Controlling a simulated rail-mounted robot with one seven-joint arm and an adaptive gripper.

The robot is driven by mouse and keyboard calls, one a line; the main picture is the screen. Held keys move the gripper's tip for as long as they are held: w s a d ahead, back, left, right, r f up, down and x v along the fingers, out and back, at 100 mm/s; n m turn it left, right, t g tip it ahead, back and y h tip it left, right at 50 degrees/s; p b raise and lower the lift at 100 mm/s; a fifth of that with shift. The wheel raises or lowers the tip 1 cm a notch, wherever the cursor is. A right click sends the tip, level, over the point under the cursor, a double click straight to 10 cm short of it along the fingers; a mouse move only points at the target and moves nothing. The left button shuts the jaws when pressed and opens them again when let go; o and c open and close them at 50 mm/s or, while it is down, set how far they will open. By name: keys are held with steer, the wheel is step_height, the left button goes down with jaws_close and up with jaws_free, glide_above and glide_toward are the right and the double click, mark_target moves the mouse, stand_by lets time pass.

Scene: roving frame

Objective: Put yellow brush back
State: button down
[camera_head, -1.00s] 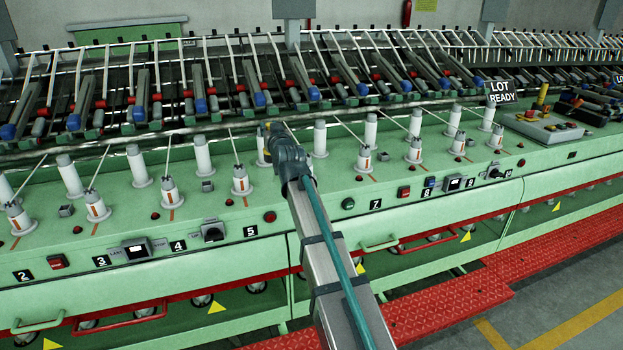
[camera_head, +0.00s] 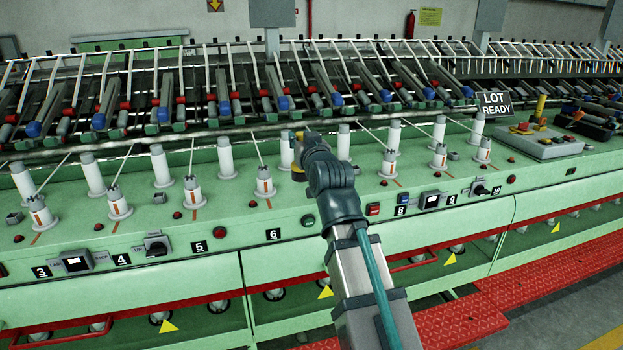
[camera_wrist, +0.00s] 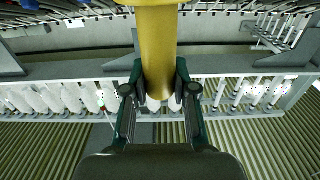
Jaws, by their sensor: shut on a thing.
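My gripper (camera_wrist: 160,84) is shut on the yellow brush (camera_wrist: 158,45), a thick yellow cylinder between its fingers in the wrist view. The brush runs out of the top of that view, so its far end is hidden. Only a small patch of yellow (camera_head: 298,175) shows there. My arm's wrist hides most of the grip.
White bobbins (camera_head: 225,157) stand in rows along the bed, with thin threads rising from some. A sloped rack of rollers (camera_head: 235,85) runs behind. At the right are a "LOT READY" sign (camera_head: 495,104), a grey control box (camera_head: 545,143) and an upright yellow item (camera_head: 541,105).

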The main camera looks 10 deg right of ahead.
steer(key=w+d+f+p, duration=0.2)
steer(key=w+f, duration=1)
steer(key=w, duration=0.1)
steer(key=shift+d+f, duration=0.15)
steer(key=shift+f, duration=0.15)
steer(key=shift+f, duration=0.2)
steer(key=c, duration=0.9)
jaws_free()
steer(key=shift+s, duration=0.1)
steer(key=shift+r, duration=0.15)
